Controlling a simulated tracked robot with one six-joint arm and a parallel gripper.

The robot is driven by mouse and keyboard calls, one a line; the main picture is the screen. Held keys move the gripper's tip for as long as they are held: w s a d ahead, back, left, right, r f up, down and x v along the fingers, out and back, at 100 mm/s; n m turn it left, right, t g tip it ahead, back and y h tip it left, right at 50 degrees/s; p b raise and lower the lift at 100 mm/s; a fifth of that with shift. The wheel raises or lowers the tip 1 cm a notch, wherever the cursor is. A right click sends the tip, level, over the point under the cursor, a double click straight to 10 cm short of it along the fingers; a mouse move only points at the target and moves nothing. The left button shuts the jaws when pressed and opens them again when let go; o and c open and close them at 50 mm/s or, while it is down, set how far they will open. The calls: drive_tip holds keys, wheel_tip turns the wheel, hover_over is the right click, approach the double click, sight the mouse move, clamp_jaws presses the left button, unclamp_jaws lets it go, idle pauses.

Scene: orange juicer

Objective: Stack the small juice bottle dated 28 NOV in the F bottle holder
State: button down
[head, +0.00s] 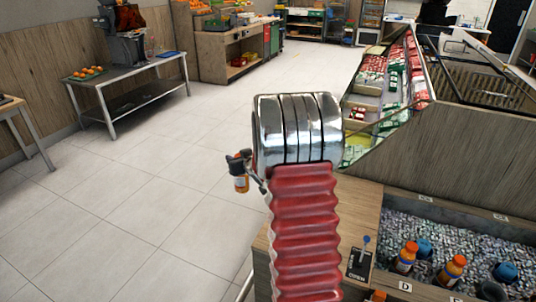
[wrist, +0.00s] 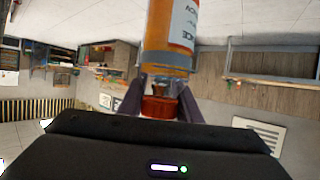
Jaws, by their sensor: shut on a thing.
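A small bottle of orange juice (head: 241,183) hangs from my gripper (head: 239,158), left of my red arm in the head view. In the wrist view my gripper (wrist: 161,95) has its two fingers closed at the neck, by the orange-red cap (wrist: 160,107). The bottle body (wrist: 170,40) runs out of the top of that view. Its white label shows only in part; "NOV" seems readable, the day is not. The ice bin (head: 472,232) at lower right has a letter D label (head: 405,287). No F label is readable, so I cannot tell the F holder.
A sloped produce display (head: 385,100) is behind. The tiled floor (head: 130,200) at left is clear.

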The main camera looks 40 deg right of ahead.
drive_tip(key=s+a+n+y, duration=0.1)
drive_tip(key=s+a, duration=0.1)
drive_tip(key=a, duration=1.5)
drive_tip(key=s+a+n+y, duration=0.1)
drive_tip(key=s+a+y, duration=0.1)
drive_tip(key=a, duration=1.6)
drive_tip(key=shift+n+t, duration=0.3)
drive_tip(key=shift+n, duration=0.1)
drive_tip(key=shift+r, duration=0.1)
